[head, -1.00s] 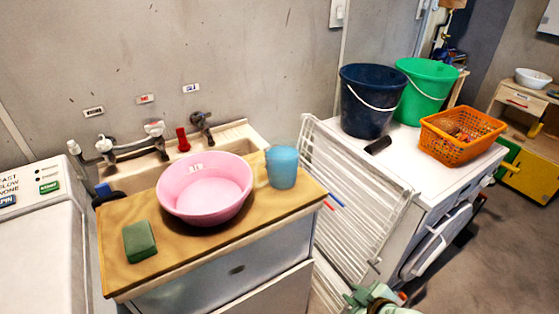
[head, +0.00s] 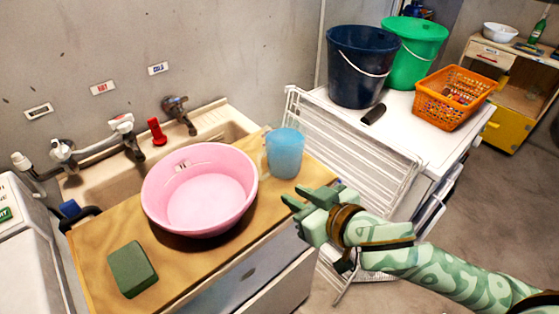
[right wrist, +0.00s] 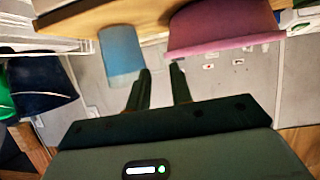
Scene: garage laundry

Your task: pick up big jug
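The blue jug (head: 285,153) stands upright on the wooden top, just right of the pink basin, with its pale handle on its left side. It also shows upside down in the right wrist view (right wrist: 122,52), left of the fingers. My right gripper (head: 308,195) is in front of and slightly right of the jug, near the counter's right edge. Its two fingers (right wrist: 160,72) are apart with nothing between them, and they do not appear to touch the jug. My left gripper is in neither view.
The pink basin (head: 200,190) stands close beside the jug. A green sponge (head: 132,269) lies at the front left of the wooden counter (head: 190,278). A white drying rack (head: 350,150) stands just right of the jug. Dark blue (head: 360,75) and green (head: 415,60) buckets stand beyond.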

